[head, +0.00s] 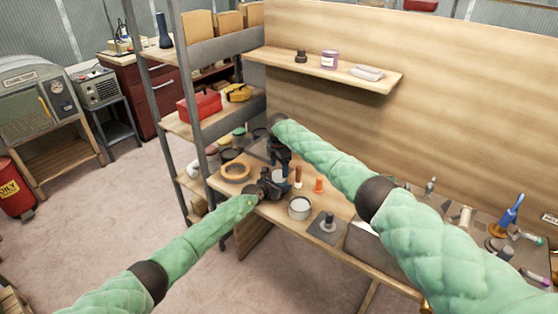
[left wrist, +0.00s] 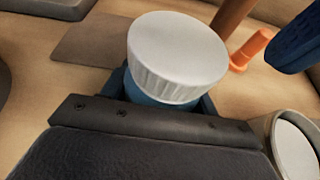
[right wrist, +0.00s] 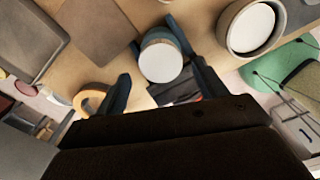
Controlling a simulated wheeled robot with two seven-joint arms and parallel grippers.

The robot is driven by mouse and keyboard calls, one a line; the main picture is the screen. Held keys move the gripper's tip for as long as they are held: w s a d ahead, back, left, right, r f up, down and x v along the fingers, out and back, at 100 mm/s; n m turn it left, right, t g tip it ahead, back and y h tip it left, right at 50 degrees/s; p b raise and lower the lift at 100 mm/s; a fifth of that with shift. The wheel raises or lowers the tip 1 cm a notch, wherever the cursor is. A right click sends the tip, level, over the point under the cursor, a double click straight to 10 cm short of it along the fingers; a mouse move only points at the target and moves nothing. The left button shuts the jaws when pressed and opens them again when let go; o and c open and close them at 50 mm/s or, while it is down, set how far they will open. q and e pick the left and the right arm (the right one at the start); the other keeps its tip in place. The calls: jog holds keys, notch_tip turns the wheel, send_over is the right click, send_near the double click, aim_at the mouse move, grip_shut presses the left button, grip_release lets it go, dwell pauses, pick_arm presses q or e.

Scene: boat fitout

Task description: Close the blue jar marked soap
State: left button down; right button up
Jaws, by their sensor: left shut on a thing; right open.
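The blue jar (left wrist: 150,92) stands upright with a white ribbed lid (left wrist: 180,50) on top. Its soap marking is not visible. My left gripper (head: 270,186) is shut around the jar's blue body, just below the lid. My right gripper (head: 280,156) is above the bench, close to the jar. In the right wrist view, its open fingers (right wrist: 160,82) are spread to either side of the lid but apart from it. One right finger also shows in the left wrist view (left wrist: 296,45). I cannot tell whether the lid is tight.
An open can (head: 300,207) stands to the right of the jar. An orange piece (head: 319,184) and a brown stick (head: 298,176) are behind it. A tape roll (head: 236,171) lies to the left.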

aim_at(279, 174)
jog(key=shift+f, duration=1.6)
jog(key=c, duration=1)
jog(key=shift+m, duration=1.7)
jog(key=o, duration=1.1)
jog(key=shift+r, duration=2.25)
